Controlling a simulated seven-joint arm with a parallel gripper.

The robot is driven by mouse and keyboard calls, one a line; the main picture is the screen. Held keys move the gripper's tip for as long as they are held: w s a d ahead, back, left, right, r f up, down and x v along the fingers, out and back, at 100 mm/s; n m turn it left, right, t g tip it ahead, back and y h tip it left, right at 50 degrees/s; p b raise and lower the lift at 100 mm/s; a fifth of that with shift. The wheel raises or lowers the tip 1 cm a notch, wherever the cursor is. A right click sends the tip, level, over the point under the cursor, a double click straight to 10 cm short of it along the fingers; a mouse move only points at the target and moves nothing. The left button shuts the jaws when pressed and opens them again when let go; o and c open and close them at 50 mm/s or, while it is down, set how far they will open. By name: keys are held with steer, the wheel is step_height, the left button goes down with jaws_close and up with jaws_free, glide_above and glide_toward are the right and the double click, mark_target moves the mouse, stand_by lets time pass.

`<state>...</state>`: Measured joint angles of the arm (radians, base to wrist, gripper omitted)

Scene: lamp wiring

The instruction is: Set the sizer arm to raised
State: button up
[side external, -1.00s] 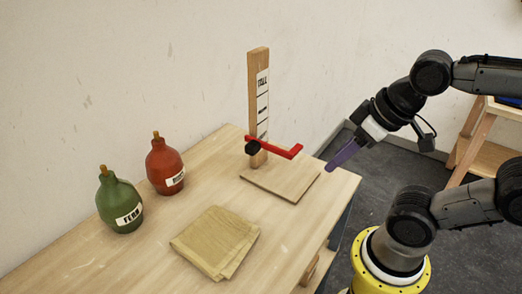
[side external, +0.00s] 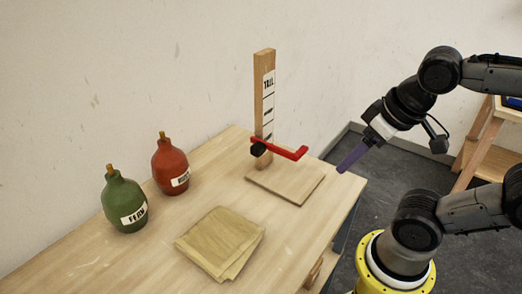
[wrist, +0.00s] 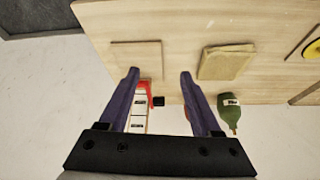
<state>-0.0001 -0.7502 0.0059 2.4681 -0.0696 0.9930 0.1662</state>
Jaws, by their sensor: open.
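The sizer is a wooden post (side external: 264,95) with a white labelled strip, standing on a square base plate (side external: 286,182). Its red arm (side external: 290,151) with a black knob (side external: 257,149) sits low on the post, near the strip's bottom. My gripper (side external: 340,172) is right of the red arm's end, apart from it; its purple fingers overlap here. In the wrist view my gripper (wrist: 159,74) is open and empty. There the red arm (wrist: 146,85) shows just right of the left finger, which partly covers it, and the black knob (wrist: 158,101) shows between the fingers.
A green bottle (side external: 124,203) and a red bottle (side external: 170,168) stand on the table's left. Folded cloths (side external: 220,242) lie in front of the sizer. A yellow round thing (wrist: 312,48) is at the wrist view's right edge. The air above the table is clear.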

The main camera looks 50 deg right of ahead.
steer(key=d+r+m+g+h, duration=0.2)
steer(key=d, duration=0.2)
steer(key=n+h, duration=0.3)
steer(key=h, duration=1)
glide_above(256, 153)
steer(key=s+a, duration=0.3)
steer(key=s, duration=0.1)
step_height(256, 153, down, 5)
steer(key=a+f+n+t+h, duration=0.1)
steer(key=a+f+n+t, duration=0.35)
steer(key=a+f, duration=0.35)
steer(key=shift+n+g, duration=0.25)
steer(key=shift+g, duration=0.1)
steer(key=x, duration=1.3)
steer(key=shift+d, duration=0.4)
steer(key=shift+c, duration=0.2)
jaws_close()
